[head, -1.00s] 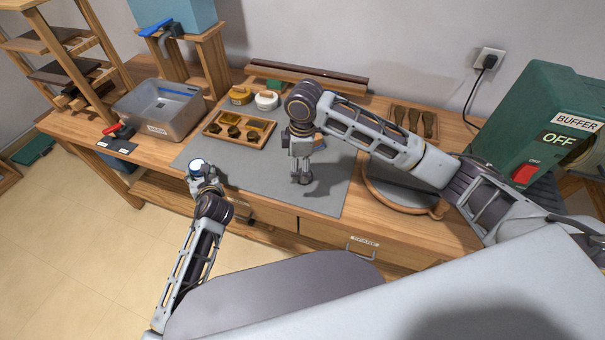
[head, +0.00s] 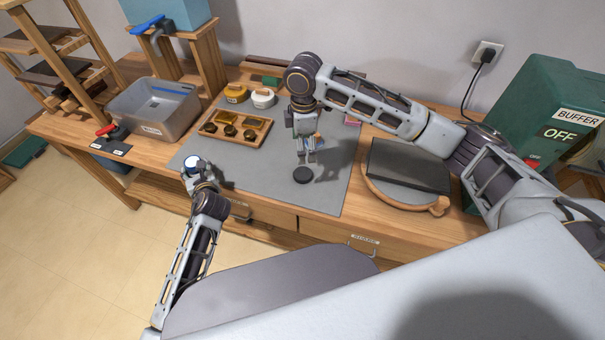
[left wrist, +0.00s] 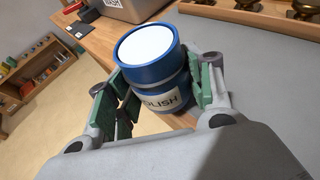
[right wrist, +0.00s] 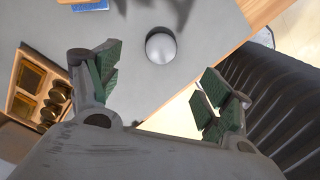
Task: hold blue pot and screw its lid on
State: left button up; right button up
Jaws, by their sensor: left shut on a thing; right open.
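The blue pot (left wrist: 155,70) has a white top face inside a blue rim and a label ending in "OLISH". My left gripper (left wrist: 160,85) is shut around its sides and holds it tilted. In the head view the pot (head: 191,163) is at the bench's front left edge.
A grey bin (head: 155,108) is at left, a round board (head: 405,190) at right. The mat's front middle is clear.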

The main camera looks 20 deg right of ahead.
jog(key=shift+f, duration=0.1)
send_over(303, 173)
jog(key=shift+w+d+f, duration=0.1)
jog(key=shift+f, duration=3.25)
jog(key=shift+f, duration=0.1)
jog(key=shift+f, duration=2.5)
jog(key=shift+c, duration=0.4)
jog(key=c, duration=0.9)
